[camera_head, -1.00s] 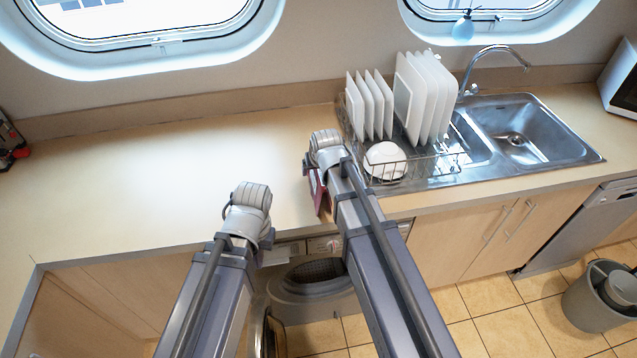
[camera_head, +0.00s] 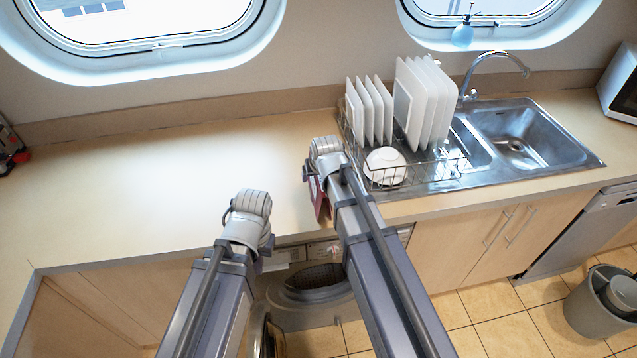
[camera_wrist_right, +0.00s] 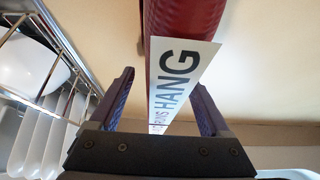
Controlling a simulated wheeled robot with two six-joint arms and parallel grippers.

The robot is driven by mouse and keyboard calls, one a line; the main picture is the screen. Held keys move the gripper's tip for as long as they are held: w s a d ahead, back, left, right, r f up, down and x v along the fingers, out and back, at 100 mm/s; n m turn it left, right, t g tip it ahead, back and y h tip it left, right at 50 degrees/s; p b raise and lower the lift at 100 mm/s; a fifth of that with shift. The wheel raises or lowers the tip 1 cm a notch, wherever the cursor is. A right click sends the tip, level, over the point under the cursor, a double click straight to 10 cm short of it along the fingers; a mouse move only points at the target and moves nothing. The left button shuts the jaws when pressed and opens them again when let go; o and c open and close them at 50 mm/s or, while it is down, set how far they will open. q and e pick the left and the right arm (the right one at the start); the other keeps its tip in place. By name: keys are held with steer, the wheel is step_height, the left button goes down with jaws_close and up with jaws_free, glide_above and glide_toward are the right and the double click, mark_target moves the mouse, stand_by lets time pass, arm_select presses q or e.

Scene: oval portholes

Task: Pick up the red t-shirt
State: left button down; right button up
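The red t-shirt (camera_wrist_right: 184,20) shows in the right wrist view as a narrow red strip with a white panel lettered "HANG". It runs down between the spread fingers of my right gripper (camera_wrist_right: 163,103), with gaps on both sides. In the head view a small dark red piece (camera_head: 321,199) shows beside my right arm at the counter's front edge; the rest is hidden. My right gripper's fingers are hidden there. My left gripper (camera_head: 262,264) shows only as a small dark part below my left arm, near the counter's front edge; its opening cannot be made out.
A dish rack (camera_head: 432,166) with plates and a white bowl (camera_head: 385,166) stands just right of my right arm, by the sink (camera_head: 520,140). An open-doored washing machine (camera_head: 310,290) is below.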

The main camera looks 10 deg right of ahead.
jaws_close()
stand_by(0.4)
steer(key=shift+r, duration=0.1)
step_height(320, 180, up, 10)
steer(key=p, duration=1)
steer(key=shift+r+p, duration=0.25)
steer(key=shift+p, duration=0.1)
step_height(320, 180, down, 7)
steer(key=b, duration=0.7)
steer(key=shift+r, duration=0.15)
